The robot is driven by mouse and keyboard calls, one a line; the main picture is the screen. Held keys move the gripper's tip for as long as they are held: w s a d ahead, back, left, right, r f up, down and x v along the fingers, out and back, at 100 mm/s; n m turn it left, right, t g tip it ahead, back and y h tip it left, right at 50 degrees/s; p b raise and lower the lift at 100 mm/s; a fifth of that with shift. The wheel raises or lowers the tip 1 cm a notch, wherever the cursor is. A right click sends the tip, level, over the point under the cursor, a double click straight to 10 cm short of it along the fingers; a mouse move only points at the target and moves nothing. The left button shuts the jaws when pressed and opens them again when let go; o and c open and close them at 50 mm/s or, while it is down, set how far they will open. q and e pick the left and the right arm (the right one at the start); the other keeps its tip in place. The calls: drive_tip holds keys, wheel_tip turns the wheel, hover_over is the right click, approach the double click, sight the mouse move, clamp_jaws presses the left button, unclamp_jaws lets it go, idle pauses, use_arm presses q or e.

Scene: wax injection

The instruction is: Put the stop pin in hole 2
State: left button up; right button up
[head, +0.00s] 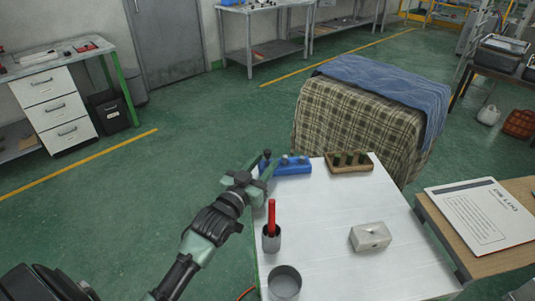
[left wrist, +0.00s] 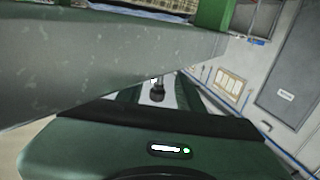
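A blue block (head: 292,169) stands at the far left of the white table, with light-topped pegs or holes along its top. A dark-headed pin (head: 267,154), which looks like the stop pin, shows at its left end; the pin's foot is hidden. My left gripper (head: 268,163) is at this end of the block, fingers apart on either side of the pin. In the left wrist view the dark pin head (left wrist: 157,91) sits between the fingers, with light gaps visible beside it. Hole numbers are not readable. My right gripper is not in view.
A wooden rack (head: 350,168) with dark green pieces stands right of the blue block. A grey cup (head: 271,243) holding a red stick, an empty grey cup (head: 285,284) and a pale block (head: 371,237) stand nearer. The middle of the white table (head: 325,215) is clear.

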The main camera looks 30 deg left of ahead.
use_arm(q)
drive_tip(key=shift+w, duration=1.25)
clamp_jaws()
